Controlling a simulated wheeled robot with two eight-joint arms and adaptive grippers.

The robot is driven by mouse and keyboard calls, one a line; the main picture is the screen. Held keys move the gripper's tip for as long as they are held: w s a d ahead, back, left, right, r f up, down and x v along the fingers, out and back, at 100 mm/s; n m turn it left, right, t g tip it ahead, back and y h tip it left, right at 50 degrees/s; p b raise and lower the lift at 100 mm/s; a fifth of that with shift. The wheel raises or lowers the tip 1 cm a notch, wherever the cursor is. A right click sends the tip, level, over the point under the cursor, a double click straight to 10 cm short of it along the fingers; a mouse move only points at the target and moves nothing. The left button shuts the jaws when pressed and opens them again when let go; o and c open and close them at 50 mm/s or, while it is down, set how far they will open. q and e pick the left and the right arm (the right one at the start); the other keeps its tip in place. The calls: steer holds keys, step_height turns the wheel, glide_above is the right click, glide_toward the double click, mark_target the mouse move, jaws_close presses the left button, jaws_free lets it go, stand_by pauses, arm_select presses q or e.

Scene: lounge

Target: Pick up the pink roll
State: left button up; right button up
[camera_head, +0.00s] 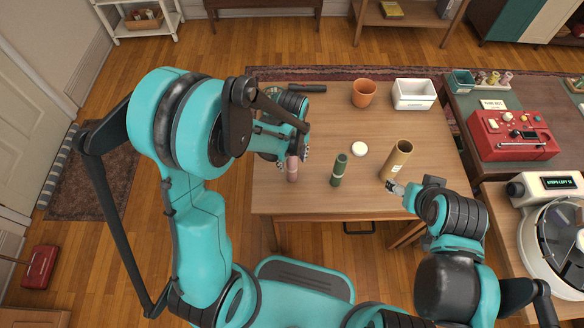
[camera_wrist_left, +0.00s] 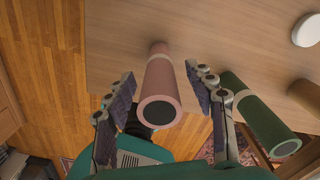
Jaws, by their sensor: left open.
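The pink roll (camera_head: 292,174) stands near the left front of the wooden table, its top partly behind my left gripper in the head view. My left gripper (camera_head: 292,156) is open right at the roll. In the left wrist view the pink roll (camera_wrist_left: 161,82) lies between the two spread fingers of my left gripper (camera_wrist_left: 163,88), its dark hollow end towards the camera. A gap shows on both sides. My right gripper (camera_head: 393,187) is beside the brown roll's lower end; its finger opening is too small to judge.
A green roll (camera_head: 339,170) stands just right of the pink one; in the wrist view it (camera_wrist_left: 258,112) is close to the right finger. A brown cardboard roll (camera_head: 397,161), a white disc (camera_head: 359,149), an orange pot (camera_head: 363,93) and a white box (camera_head: 413,94) are also on the table (camera_head: 325,120).

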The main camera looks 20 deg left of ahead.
arm_select(q)
steer(key=shift+r, duration=0.1)
steer(key=c, duration=1.3)
steer(key=shift+o, duration=0.2)
